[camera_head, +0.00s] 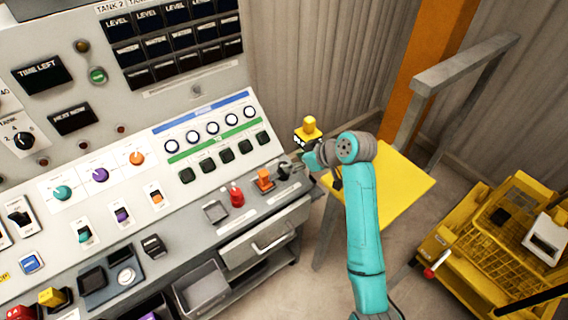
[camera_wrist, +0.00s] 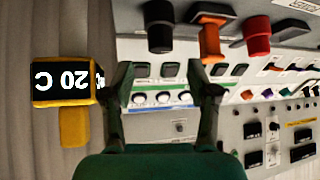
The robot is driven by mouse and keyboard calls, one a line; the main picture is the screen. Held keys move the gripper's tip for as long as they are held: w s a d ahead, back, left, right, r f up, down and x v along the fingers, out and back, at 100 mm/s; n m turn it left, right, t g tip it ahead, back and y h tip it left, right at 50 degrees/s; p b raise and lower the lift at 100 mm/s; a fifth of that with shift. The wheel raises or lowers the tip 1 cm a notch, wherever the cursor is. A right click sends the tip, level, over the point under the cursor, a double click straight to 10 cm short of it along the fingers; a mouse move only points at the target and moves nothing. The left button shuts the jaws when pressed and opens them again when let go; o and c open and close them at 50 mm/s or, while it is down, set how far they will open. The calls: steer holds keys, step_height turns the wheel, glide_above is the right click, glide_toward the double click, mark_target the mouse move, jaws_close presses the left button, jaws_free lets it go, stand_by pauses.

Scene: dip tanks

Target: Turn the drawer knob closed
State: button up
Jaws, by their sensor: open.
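A grey drawer (camera_head: 262,241) with a bar handle sits under the right end of the console. On the ledge above it stand a black knob (camera_head: 284,171), an orange knob (camera_head: 264,180) and a red knob (camera_head: 237,196); I cannot tell which is the drawer knob. In the wrist view the black knob (camera_wrist: 158,26), orange knob (camera_wrist: 211,38) and red knob (camera_wrist: 257,36) line the top. My gripper (camera_head: 308,158) is at the console's right end, close to the black knob. In the wrist view its fingers (camera_wrist: 164,82) are spread with nothing between them.
A yellow block labelled 20 C (camera_wrist: 62,82) is beside my gripper; it also shows in the head view (camera_head: 308,131). A yellow table (camera_head: 395,190) stands behind my arm, and a yellow cart (camera_head: 480,255) at right. An open grey bin (camera_head: 203,290) is left of the drawer.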

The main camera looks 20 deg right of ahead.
mark_target(283, 164)
steer(key=x, duration=0.6)
steer(key=shift+w+a+f, duration=0.2)
steer(key=shift+f, duration=0.05)
jaws_close()
